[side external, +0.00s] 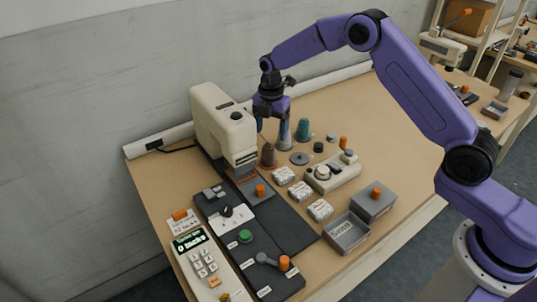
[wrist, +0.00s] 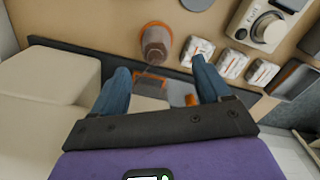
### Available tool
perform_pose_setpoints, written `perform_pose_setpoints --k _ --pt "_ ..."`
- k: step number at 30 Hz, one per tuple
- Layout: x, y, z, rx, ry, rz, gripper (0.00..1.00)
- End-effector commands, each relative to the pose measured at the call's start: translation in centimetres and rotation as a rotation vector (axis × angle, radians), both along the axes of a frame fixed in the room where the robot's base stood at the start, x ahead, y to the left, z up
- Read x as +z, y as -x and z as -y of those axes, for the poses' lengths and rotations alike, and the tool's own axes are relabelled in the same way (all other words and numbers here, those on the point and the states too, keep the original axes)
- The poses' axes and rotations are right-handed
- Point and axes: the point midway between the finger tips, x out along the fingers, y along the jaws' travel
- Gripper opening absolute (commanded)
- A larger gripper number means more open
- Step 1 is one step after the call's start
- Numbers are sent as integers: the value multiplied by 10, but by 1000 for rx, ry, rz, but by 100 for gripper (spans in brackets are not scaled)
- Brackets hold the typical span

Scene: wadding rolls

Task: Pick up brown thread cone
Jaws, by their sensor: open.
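The brown thread cone (side external: 268,157) stands upright on the table beside the cream machine, with a wider rim at its base. In the wrist view the brown thread cone (wrist: 155,44) lies just beyond the fingertips, near the middle between them. My gripper (side external: 272,130) is open and empty, with its blue fingers pointing down above and a little behind the cone. In the wrist view my gripper (wrist: 161,76) shows both fingers spread apart, with nothing between their tips.
The cream machine (side external: 222,125) stands close on the left. A teal cone (side external: 303,130) stands to the right. White wrapped rolls (side external: 284,174), a grey disc (side external: 299,158) and a dial box (side external: 332,172) are nearby. Grey bins (side external: 346,232) sit at the front right.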

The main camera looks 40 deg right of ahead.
Motion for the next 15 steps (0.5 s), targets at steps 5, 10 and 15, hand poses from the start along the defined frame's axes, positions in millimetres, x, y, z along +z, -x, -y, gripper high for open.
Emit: perform_pose_setpoints --k 5,10,15 --pt "-16 0 0 0 0 0 77" --pt "-27 -1 -1 0 0 -1 77" --pt "-51 -6 -5 -1 1 -2 77"
